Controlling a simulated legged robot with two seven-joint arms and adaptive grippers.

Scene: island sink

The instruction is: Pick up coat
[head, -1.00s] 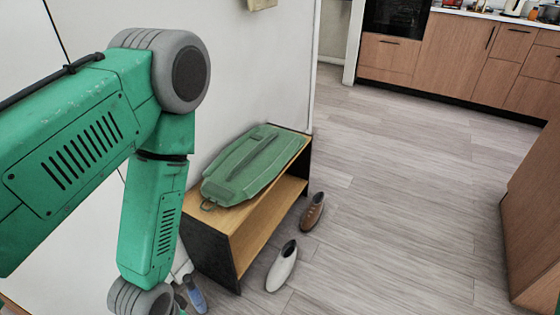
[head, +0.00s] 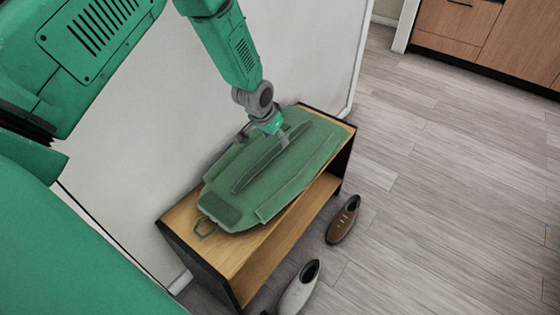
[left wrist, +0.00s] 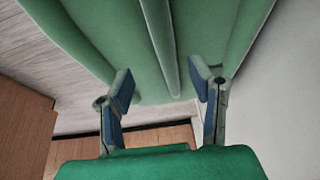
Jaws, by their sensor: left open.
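The green coat (head: 289,177) lies folded flat on top of the wooden shoe bench, with a loop at its near end and a raised strip along its middle. My left gripper (head: 282,140) is over the far part of the coat, near the raised strip. In the left wrist view my left gripper (left wrist: 160,85) is open, its two blue-padded fingers apart, with the coat (left wrist: 140,45) beyond them and the strip running between them. I cannot tell whether the fingertips touch the coat. My right gripper is in neither view.
The shoe bench (head: 184,222) stands along the white wall (head: 300,50), with an open shelf below. A brown shoe (head: 343,219) and a white shoe (head: 299,288) are on the floor in front of it. Wooden cabinets (head: 500,40) stand at the back right. The floor (head: 450,180) between is clear.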

